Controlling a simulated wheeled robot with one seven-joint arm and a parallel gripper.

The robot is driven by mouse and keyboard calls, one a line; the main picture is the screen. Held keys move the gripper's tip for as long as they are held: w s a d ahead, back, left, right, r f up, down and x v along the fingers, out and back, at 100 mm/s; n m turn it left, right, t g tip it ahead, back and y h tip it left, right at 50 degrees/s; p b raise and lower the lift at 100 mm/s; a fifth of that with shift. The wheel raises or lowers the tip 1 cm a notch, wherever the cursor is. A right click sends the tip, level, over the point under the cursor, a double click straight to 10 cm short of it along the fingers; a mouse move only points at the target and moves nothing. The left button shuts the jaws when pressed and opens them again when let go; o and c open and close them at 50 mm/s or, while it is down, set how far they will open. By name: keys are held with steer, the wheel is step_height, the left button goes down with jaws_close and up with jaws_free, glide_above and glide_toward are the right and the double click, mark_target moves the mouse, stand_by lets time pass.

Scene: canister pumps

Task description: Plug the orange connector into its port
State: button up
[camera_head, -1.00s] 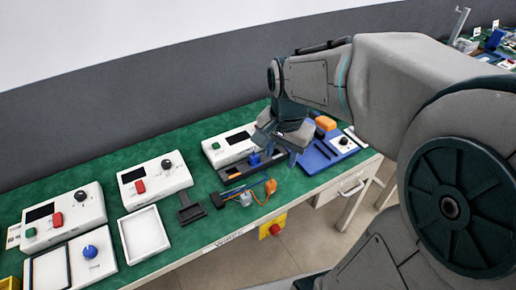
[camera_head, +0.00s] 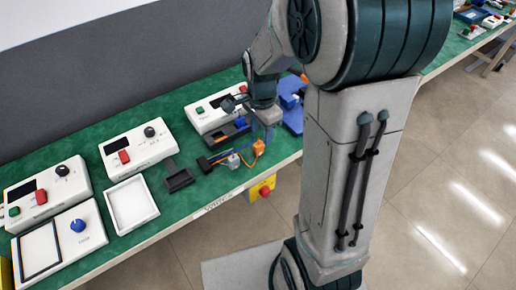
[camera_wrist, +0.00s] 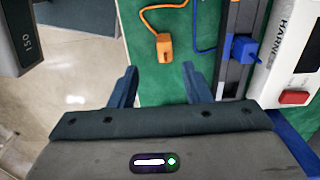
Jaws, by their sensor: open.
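The orange connector (camera_wrist: 164,46) lies on the green table in the wrist view, with its orange cable running up out of the picture. It also shows in the head view (camera_head: 258,148) near the table's front edge. My gripper (camera_wrist: 160,82) is open and empty. Its two fingers stand apart just short of the orange connector and do not touch it. A blue connector (camera_wrist: 245,48) sits on a dark rail (camera_wrist: 230,80) to the right, with a blue cable. I cannot make out the orange connector's port.
A white box marked HARNESS (camera_wrist: 292,60) with a red button stands right of the rail. In the head view, a small grey block (camera_head: 233,161) lies by the connector. White control boxes (camera_head: 135,146) and a white tray (camera_head: 131,204) fill the left table. Floor lies beyond the front edge.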

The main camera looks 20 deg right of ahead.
mark_target(259, 144)
steer(key=f, duration=0.5)
steer(key=shift+w+a+f, duration=0.1)
steer(key=shift+w+a, duration=0.15)
jaws_close()
